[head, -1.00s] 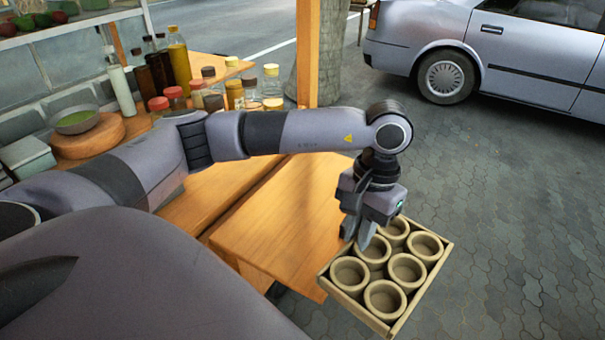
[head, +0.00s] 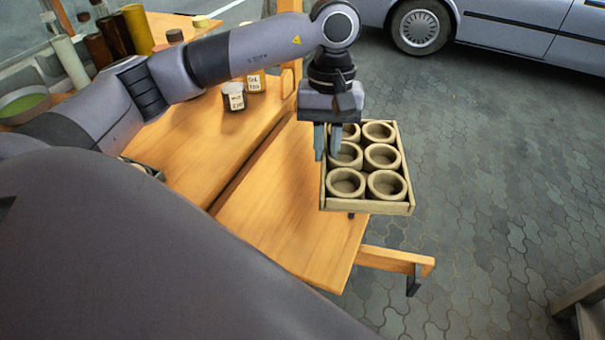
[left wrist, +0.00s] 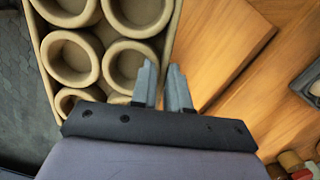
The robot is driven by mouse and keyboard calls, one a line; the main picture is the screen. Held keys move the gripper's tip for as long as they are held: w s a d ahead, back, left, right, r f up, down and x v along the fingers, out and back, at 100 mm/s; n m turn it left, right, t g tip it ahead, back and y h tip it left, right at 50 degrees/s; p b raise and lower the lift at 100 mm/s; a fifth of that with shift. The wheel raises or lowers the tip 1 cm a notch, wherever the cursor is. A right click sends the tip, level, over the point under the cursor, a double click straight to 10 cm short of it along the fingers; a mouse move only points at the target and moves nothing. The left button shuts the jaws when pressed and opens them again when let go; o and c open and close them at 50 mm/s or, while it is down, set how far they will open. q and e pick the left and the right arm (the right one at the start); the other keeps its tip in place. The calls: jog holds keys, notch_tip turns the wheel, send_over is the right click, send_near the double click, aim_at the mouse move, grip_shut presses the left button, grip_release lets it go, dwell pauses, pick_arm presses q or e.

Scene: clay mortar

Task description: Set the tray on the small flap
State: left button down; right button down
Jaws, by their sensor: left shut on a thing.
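The tray (head: 368,207) is a shallow light-wood box holding several round clay mortars (head: 347,183). My left gripper (head: 328,143) points down and is shut on the tray's left wall. In the left wrist view the tray's wall (left wrist: 172,35) runs down to the fingers (left wrist: 162,82). The small flap (head: 285,220) is a bare orange wooden board. The tray overlaps the flap's right edge in the head view, with much of it out over the pavement. I cannot tell whether it touches the flap. My right gripper is not in view.
The flap adjoins a wooden counter (head: 205,130) with bottles and jars (head: 234,97) at its back. A wooden bracket (head: 390,260) sticks out under the flap. A parked car (head: 500,25) stands at the back. The flap's surface is clear.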

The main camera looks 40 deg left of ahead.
pick_arm(q)
jog(key=a+r+n+t+b, duration=0.2)
jog(key=a+r+n, duration=0.5)
jog(key=n, duration=0.6)
jog(key=n+b, duration=0.1)
jog(key=b, duration=0.1)
send_over(300, 187)
notch_tip(300, 187, down, 4)
jog(key=shift+h, duration=0.4)
jog(key=f, duration=0.9)
jog(key=shift+a, duration=0.35)
notch_tip(300, 187, down, 5)
jog(key=shift+f, duration=0.1)
jog(key=shift+b, duration=0.3)
jog(key=shift+f, duration=0.2)
jog(key=c, duration=1.1)
grip_release()
